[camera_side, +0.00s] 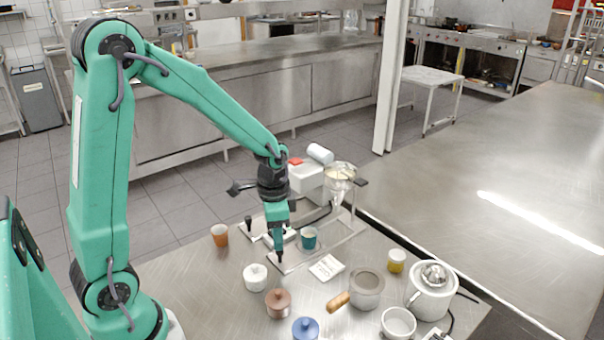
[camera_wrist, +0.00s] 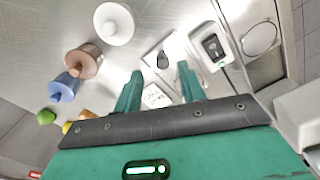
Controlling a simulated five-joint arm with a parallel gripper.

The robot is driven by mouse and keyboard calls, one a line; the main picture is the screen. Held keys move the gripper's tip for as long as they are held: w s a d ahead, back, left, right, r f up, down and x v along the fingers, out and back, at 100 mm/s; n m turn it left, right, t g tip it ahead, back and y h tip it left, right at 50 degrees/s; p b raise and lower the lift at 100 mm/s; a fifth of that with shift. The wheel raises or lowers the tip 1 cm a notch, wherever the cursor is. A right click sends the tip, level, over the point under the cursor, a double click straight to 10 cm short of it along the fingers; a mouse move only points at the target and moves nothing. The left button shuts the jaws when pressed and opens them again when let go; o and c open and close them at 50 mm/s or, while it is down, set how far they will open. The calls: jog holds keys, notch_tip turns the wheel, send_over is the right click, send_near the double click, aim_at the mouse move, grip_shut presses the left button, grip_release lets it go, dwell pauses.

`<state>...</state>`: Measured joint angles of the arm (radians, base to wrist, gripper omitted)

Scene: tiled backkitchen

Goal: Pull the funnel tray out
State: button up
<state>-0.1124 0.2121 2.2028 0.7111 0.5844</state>
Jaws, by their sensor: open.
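A clear funnel (camera_side: 341,176) stands on a rod stand near the back edge of the table. Beneath it is a flat, pale tray-like base (camera_side: 340,240), which I take for the funnel tray. My gripper (camera_side: 280,254) points down at the front left of this base. In the wrist view my gripper (camera_wrist: 161,80) shows two teal fingers spread apart with nothing held between them. A metallic plate (camera_wrist: 170,50) lies beyond the fingertips. Whether a finger touches the tray I cannot tell. A teal cup (camera_side: 309,239) stands just right of my gripper.
A white lidded jar (camera_side: 255,277), a brown jar (camera_side: 278,301) and a blue jar (camera_side: 305,329) stand in front. A white card (camera_side: 326,267), handled pot (camera_side: 367,289) and juicer (camera_side: 432,290) are to the right. An orange cup (camera_side: 220,235) stands left.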

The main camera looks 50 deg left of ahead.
jog(key=shift+s+r, duration=0.1)
jog(key=shift+r, duration=1.7)
jog(key=shift+r, duration=0.1)
jog(key=s+d+r+n+t, duration=0.4)
jog(key=s+r+n+t, duration=0.1)
jog(key=s+r, duration=0.7)
jog(key=shift+s+r, duration=0.15)
jog(key=shift+r, duration=0.35)
